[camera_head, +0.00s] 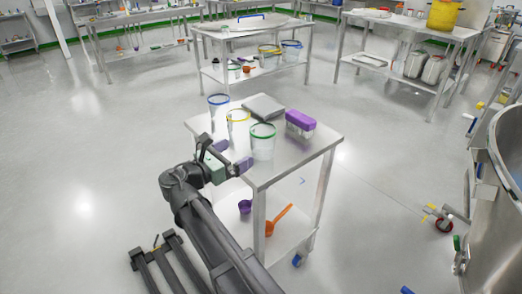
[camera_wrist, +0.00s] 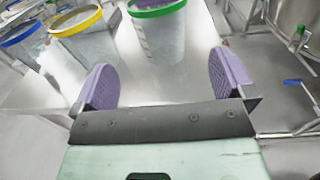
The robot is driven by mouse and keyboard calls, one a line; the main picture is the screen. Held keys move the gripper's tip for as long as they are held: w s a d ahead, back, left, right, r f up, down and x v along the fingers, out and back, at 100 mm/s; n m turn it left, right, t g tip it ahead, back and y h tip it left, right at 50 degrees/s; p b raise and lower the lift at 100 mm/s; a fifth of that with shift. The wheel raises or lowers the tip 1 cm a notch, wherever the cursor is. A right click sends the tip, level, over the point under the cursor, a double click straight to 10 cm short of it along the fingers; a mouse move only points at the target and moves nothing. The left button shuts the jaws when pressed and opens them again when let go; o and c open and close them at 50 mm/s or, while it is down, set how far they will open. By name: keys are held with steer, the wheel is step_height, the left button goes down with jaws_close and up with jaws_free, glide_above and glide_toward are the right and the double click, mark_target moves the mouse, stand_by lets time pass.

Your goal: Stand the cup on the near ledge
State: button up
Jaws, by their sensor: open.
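Three clear cups stand upright on the steel trolley top: one with a blue rim (camera_head: 218,112), one with a yellow rim (camera_head: 238,128) and one with a green rim (camera_head: 262,142). A small purple cup (camera_head: 245,207) sits on the trolley's lower shelf. My gripper (camera_head: 232,156) is at the trolley's left edge, its purple fingers apart with nothing between them. In the wrist view my gripper (camera_wrist: 163,80) faces the bare steel top, with the green-rimmed cup (camera_wrist: 160,35) just beyond the fingers and the yellow-rimmed cup (camera_wrist: 82,38) to the left. I cannot tell which part is the near ledge.
A purple-lidded clear box (camera_head: 300,125) and a grey flat device (camera_head: 263,107) stand behind the cups. An orange scoop (camera_head: 277,222) lies on the lower shelf. A large steel vessel (camera_head: 502,170) is at right. Other tables stand at the back. The floor at left is clear.

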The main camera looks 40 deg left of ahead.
mark_target(263, 138)
steer(key=w, duration=0.3)
steer(key=w+d, duration=0.1)
steer(key=w, duration=0.3)
steer(key=w+d, duration=0.1)
steer(key=w, duration=0.2)
steer(key=shift+w+f, duration=0.15)
steer(key=shift+w, duration=0.15)
steer(key=c, duration=1)
